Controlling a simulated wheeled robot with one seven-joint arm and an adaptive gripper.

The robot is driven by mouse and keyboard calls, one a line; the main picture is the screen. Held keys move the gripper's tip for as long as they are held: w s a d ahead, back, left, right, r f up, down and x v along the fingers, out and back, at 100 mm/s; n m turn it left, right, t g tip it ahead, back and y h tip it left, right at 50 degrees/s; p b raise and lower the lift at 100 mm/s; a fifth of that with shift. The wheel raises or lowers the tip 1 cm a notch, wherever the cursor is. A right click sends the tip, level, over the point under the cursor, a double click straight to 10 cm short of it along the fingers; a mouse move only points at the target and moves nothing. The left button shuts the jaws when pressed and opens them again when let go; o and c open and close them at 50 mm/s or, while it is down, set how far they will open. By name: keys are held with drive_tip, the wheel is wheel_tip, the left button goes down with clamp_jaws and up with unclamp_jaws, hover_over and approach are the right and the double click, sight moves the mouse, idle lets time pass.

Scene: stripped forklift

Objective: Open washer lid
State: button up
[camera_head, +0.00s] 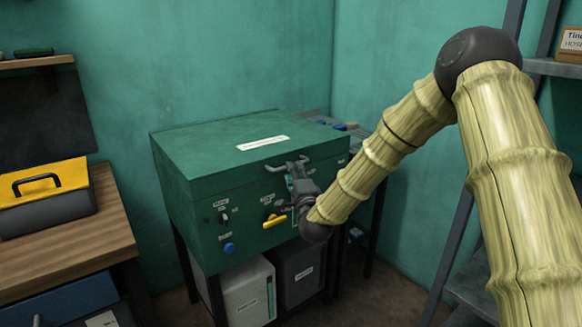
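The washer is a green box (205,222) on dark legs in the corner. Its flat green lid (205,145) has a white label and looks shut, with no gap visible along the front edge. My gripper (290,170) is at the washer's front, right of the middle, by the lid's front edge. Grey parts there overlap, so a lid handle cannot be clearly told from the fingers, nor can contact. The washer's front also carries a yellow lever (274,220), a blue button (229,248) and a dark knob (223,217).
A wooden bench (75,238) with a yellow toolbox (45,195) stands at the left. Two containers, one light (245,292) and one dark (300,272), stand under the washer. A grey shelf rack (460,215) is at the right. Space above the lid is clear.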

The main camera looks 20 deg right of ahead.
drive_tip(key=shift+w+r, duration=0.2)
drive_tip(key=shift+w, duration=0.95)
drive_tip(key=shift+w+r, duration=0.15)
drive_tip(key=shift+w, duration=0.95)
drive_tip(key=shift+c, duration=0.4)
clamp_jaws()
